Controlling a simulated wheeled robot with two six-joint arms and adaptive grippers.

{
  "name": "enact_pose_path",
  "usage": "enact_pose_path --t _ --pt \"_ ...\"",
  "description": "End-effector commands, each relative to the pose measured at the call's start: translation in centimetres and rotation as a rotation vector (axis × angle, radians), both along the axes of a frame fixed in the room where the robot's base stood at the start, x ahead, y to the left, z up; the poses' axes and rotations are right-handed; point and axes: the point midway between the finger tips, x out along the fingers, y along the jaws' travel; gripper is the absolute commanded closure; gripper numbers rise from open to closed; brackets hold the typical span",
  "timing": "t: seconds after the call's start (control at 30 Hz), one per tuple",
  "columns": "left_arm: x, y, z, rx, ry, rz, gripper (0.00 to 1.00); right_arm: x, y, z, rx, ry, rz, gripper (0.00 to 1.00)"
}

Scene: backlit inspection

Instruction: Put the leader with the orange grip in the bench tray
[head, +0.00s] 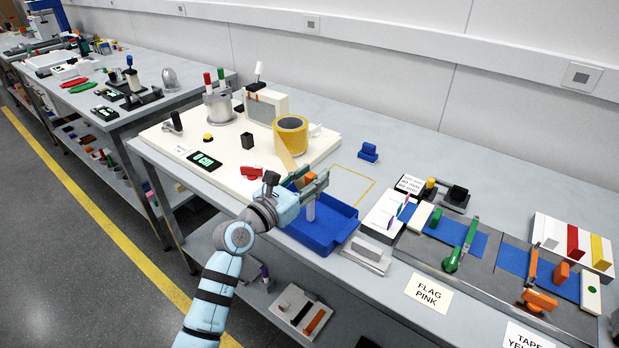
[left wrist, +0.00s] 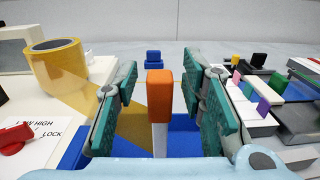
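The orange grip (head: 311,178) stands upright on a pale stem above the left part of the blue tray (head: 345,213). In the left wrist view the orange grip (left wrist: 160,95) is between the fingers of my left gripper (left wrist: 165,105), with a clear gap on both sides. The gripper (head: 312,183) is open around it. A translucent yellow strip (left wrist: 87,92) runs from the yellow roll (head: 291,133) toward the tray, passing behind the left finger. Its join to the grip is hidden. My right gripper is out of view.
A grey fixture with blue strips (head: 450,230) is at right.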

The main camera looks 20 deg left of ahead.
Motion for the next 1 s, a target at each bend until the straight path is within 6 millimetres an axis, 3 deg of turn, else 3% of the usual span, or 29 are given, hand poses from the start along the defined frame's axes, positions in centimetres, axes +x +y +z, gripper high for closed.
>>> enact_pose_path --t 0.17,0.6,1.0 --pt "-1.0 0.5 0.2 0.002 0.001 0.001 0.63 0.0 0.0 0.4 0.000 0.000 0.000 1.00" --pt "-10.2 4.5 0.2 0.004 0.002 0.000 0.63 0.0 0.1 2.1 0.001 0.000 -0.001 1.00" --pt "-11.0 4.9 -0.1 -0.017 0.011 0.000 0.63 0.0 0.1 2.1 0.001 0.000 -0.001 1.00"
